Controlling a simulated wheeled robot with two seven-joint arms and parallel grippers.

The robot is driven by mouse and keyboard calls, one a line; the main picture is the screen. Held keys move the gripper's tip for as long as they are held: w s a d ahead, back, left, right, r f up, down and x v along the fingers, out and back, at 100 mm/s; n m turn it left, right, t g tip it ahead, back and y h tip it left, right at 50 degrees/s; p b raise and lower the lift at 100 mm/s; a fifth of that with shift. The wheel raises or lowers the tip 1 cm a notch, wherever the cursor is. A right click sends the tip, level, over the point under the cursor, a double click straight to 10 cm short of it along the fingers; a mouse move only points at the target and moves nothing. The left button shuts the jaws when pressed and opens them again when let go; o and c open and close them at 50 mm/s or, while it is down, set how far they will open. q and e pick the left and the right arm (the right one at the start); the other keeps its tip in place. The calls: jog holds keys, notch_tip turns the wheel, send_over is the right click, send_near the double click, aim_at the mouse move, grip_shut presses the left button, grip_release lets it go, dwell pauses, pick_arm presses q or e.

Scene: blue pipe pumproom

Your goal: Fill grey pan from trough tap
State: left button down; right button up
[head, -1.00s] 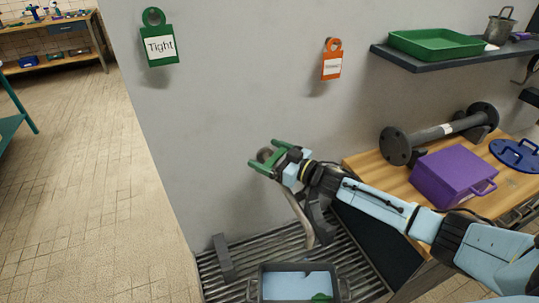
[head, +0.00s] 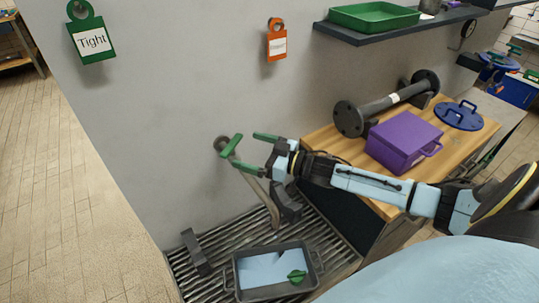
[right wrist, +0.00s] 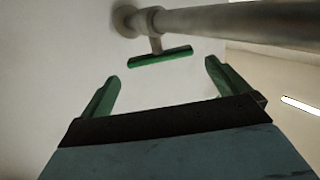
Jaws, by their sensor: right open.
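The grey pan (head: 234,279) stands upright on the slatted trough grate (head: 325,236), under the tap's bent spout (head: 262,197). A pale blue, water-like surface fills its inside, with a small green piece (head: 297,277) at the front right. I see no stream from the spout. The tap's green bar handle (head: 230,146) is at the wall; it also shows in the right wrist view (right wrist: 160,57) below the metal pipe. My right gripper (head: 255,152) is open and empty, just right of the handle and apart from it; its fingers (right wrist: 164,86) are spread. My left gripper is out of view.
A wooden bench (head: 324,138) to the right bears a purple box (head: 400,142), a dark flanged pipe (head: 385,106) and a blue lid (head: 459,116). A green "Tight" tag (head: 90,40) and an orange tag (head: 277,42) hang on the wall. Open floor lies left.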

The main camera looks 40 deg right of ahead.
jog(key=shift+v, duration=2.5)
jog(key=shift+f, duration=0.1)
